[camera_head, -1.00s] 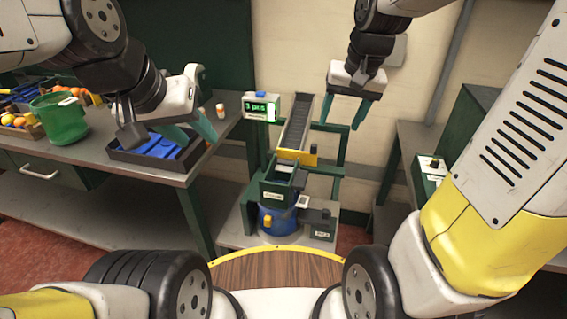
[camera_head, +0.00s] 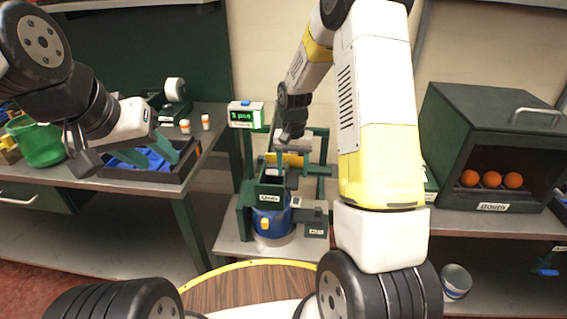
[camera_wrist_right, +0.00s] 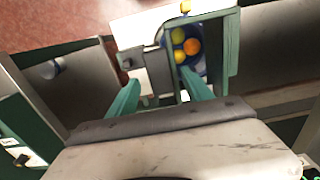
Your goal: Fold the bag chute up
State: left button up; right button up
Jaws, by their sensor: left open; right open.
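The green bag chute (camera_head: 270,190) stands above a blue bag (camera_head: 268,222) on a low stand, in the middle of the head view. In the right wrist view, the green chute wall (camera_wrist_right: 231,45) borders an opening with yellow and orange fruit (camera_wrist_right: 185,42) inside the blue bag. My left gripper (camera_head: 170,158) is open over a dark tray on the left bench, away from the chute.
The dark tray (camera_head: 182,172) holds blue items. A green bucket (camera_head: 40,143) and small bottles (camera_head: 206,122) stand on the left bench. A counter display (camera_head: 245,115) is behind the chute. At right, a dark open-fronted box (camera_head: 480,140) holds three oranges (camera_head: 491,180).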

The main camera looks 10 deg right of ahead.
jog(key=shift+f, duration=1.35)
jog(key=shift+d, duration=0.1)
grip_shut()
